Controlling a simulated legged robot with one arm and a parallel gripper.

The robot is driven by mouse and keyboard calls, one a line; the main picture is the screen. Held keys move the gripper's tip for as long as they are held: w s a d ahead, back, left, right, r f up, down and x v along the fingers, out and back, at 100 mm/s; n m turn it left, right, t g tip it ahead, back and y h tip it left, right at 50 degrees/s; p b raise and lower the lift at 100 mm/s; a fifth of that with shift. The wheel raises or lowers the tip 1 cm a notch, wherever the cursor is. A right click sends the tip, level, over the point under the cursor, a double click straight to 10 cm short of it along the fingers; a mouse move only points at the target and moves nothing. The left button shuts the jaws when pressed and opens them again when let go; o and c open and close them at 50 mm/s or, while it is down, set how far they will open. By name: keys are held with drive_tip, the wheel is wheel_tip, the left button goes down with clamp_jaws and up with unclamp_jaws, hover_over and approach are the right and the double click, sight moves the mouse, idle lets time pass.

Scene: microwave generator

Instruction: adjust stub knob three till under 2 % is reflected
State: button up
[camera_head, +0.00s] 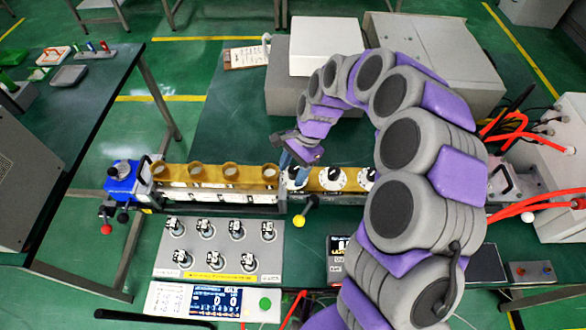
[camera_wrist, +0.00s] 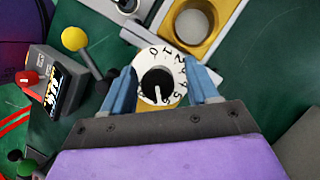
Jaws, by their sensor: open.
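My gripper (camera_wrist: 163,88) is open, its two blue fingers on either side of a stub knob (camera_wrist: 157,86). This knob is black, on a white dial with black numbers, and a white pointer mark shows on its lower part. I cannot tell whether the fingers touch it. In the head view my gripper (camera_head: 294,163) is over the leftmost dial of a row on the gold waveguide section (camera_head: 318,181). A second dial (camera_head: 333,179) stands to its right, and a third (camera_head: 368,176) is partly covered by my arm. No knob number is legible.
A yellow-balled lever (camera_head: 306,206) stands close in front of the dials. A dark meter (camera_head: 337,256) is half hidden by my arm. Red cables (camera_head: 520,208) run at right.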

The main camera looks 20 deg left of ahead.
drive_tip(key=shift+d+r, duration=0.1)
drive_tip(key=c, duration=1)
drive_tip(key=shift+c, duration=0.2)
drive_tip(key=shift+n+p, duration=0.3)
